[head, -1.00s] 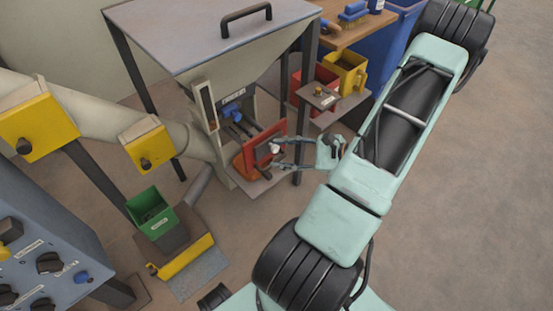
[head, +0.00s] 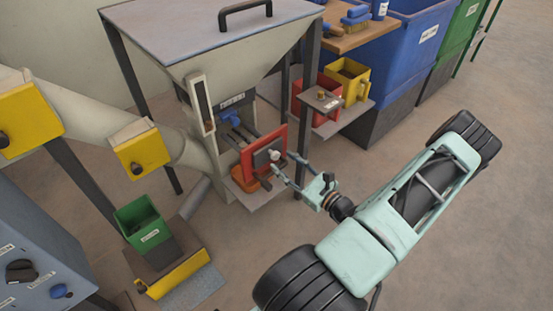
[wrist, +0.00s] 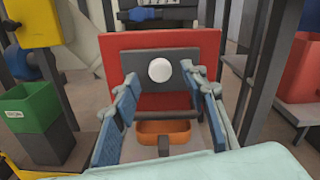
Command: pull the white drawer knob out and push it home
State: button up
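The white knob (wrist: 159,70) sits on a dark plate (wrist: 136,98) in the middle of a red front panel (wrist: 116,49). In the head view the knob (head: 274,155) faces my arm, and dark rods run from behind the red panel (head: 251,160) to the hopper machine. My gripper (wrist: 159,84) is open, its two blue-padded fingers spread on either side of the knob's line. The knob shows between and beyond the fingertips, and neither finger visibly touches it. In the head view my gripper (head: 281,162) is just in front of the panel. Exact fingertip depth is unclear.
An orange tray (wrist: 178,127) is below the panel, with a dark bar in front of it. A yellow bin (head: 353,78) and a red bin (head: 325,118) stand on a shelf at right. A green box (head: 146,222) stands at lower left. Floor at right is open.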

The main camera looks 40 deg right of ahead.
aim_at(277, 157)
jog(key=shift+w+a+b, duration=0.15)
jog(key=shift+w+b, duration=0.25)
jog(key=shift+w, duration=1.85)
jog(key=shift+c, duration=0.3)
grip_shut()
